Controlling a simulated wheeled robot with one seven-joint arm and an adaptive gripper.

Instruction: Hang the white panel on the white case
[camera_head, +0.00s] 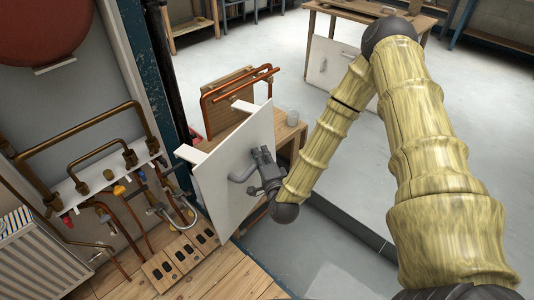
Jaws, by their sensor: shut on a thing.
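The white panel (236,190) is in the middle of the view, held upright and slightly tilted. A grey handle (241,174) sticks out from its near face. My gripper (262,168) is at this handle, shut on it; the fingertips are hard to make out against the grey. White tabs (188,154) show at the panel's upper edge. The white case is not clearly identifiable; a white plate with pipes (105,172) is on the wall to the left, apart from the panel.
Pipes and valves (140,190) crowd the left wall. Another white panel (333,66) leans at a table at the back. Grey floor (220,58) is open behind.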

